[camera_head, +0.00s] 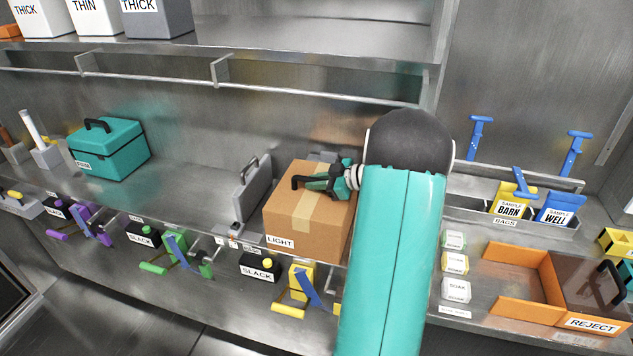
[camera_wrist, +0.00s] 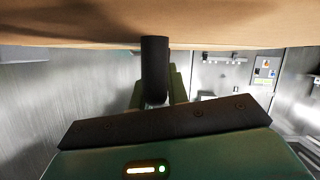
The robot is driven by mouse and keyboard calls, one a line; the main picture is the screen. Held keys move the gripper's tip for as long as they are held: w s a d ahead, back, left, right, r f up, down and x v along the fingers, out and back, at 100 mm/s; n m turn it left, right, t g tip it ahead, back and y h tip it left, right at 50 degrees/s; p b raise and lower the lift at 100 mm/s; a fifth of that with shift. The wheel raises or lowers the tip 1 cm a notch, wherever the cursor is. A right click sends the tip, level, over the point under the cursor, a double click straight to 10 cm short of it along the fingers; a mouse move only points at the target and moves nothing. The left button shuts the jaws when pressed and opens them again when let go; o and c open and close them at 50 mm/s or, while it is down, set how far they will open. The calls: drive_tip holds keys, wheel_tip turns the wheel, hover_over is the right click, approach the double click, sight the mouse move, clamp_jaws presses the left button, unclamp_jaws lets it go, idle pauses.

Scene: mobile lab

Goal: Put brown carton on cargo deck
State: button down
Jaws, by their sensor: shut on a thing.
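The brown carton (camera_head: 300,238), labelled LIGHT, is on the metal shelf in the middle of the head view. A black handle (camera_head: 306,182) shows at its top. My gripper (camera_head: 312,183) is at the top of the carton, shut on that handle. In the wrist view a dark round bar (camera_wrist: 154,70) lies at my gripper, and the carton's brown surface (camera_wrist: 160,22) fills the upper edge. I cannot tell whether the carton touches the shelf. My arm hides the area to the right of the carton. I cannot make out the cargo deck.
A grey case (camera_head: 253,192) stands close left of the carton. A teal toolbox (camera_head: 110,150) is farther left on the metal shelf (camera_head: 195,185). Yellow and blue sample bags, small boxes and an orange tray (camera_head: 510,263) are at right. SLACK boxes (camera_head: 261,267) and coloured handles line the front edge.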

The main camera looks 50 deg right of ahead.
drive_tip(key=shift+f, duration=0.1)
drive_tip(key=c, duration=1.4)
unclamp_jaws()
drive_tip(key=shift+o, duration=0.2)
drive_tip(key=v, duration=1.2)
drive_tip(key=shift+w, duration=0.1)
